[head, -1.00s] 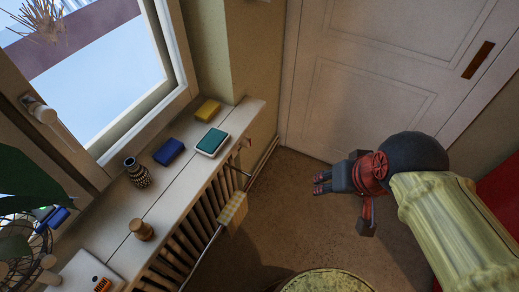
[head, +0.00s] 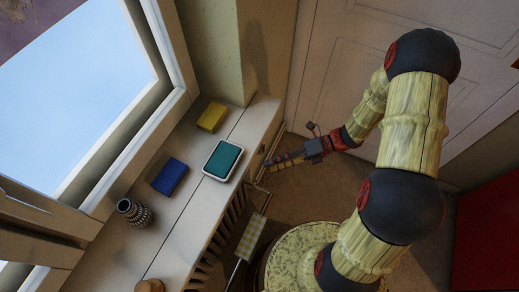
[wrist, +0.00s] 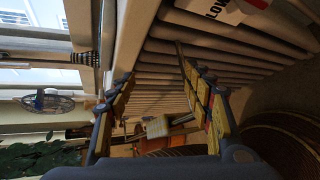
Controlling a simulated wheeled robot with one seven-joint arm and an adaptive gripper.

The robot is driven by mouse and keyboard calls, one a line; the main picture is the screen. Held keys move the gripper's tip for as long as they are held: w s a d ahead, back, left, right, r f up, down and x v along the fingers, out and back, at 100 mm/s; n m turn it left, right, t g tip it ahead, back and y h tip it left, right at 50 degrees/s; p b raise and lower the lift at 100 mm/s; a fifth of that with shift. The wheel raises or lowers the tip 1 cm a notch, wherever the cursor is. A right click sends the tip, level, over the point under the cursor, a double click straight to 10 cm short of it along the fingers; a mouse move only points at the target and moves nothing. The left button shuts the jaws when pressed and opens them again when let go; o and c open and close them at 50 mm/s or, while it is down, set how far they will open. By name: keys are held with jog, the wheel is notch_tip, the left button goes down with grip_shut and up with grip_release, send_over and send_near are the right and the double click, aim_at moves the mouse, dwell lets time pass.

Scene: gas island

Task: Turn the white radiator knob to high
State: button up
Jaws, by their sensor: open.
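The white radiator knob is not clearly visible in either view; the radiator's far end is partly hidden by my gripper and the sill. In the wrist view a white label (wrist: 222,8) reading "LOW" with a red mark shows at the top edge. The ribbed radiator (head: 234,215) stands under the window sill; its bars (wrist: 235,37) fill the upper wrist view. My gripper (head: 270,165) is at the radiator's far end, just right of the sill's far corner. In the wrist view its fingers (wrist: 156,62) are apart, with nothing held between them.
A yellow checkered cloth (head: 251,236) hangs on a rail at the radiator's front. The sill (head: 200,215) holds a green-topped box (head: 222,160), a blue block (head: 169,177), a yellow block (head: 212,117) and a patterned vase (head: 133,212). A door (head: 335,60) stands behind my arm.

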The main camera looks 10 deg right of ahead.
aim_at(264, 150)
jog(key=w+d+f+m+t, duration=0.1)
jog(key=w+f+m+t, duration=0.1)
jog(key=m, duration=0.5)
jog(key=w+d+f+m+t+y, duration=0.1)
jog(key=w+f+m+t, duration=0.2)
jog(key=m, duration=0.4)
jog(key=w+d+f+m+t, duration=0.1)
jog(key=w+f+m+t, duration=0.2)
jog(key=f+m+t, duration=0.2)
jog(key=shift+f+m+b, duration=0.15)
jog(key=shift+m+b, duration=0.05)
jog(key=shift+m, duration=0.6)
jog(key=shift+f+m+b, duration=0.15)
jog(key=shift+m, duration=0.65)
jog(key=shift+w+f+m+t, duration=0.3)
jog(key=shift+f+m+t, duration=0.1)
jog(key=shift+m, duration=0.4)
jog(key=b+x, duration=0.2)
jog(key=x, duration=0.4)
jog(key=shift+w+a+r+b, duration=0.1)
jog(key=shift+w+a+b, duration=0.3)
jog(key=shift+a, duration=0.2)
jog(key=c, duration=1.1)
jog(key=shift+c, duration=0.3)
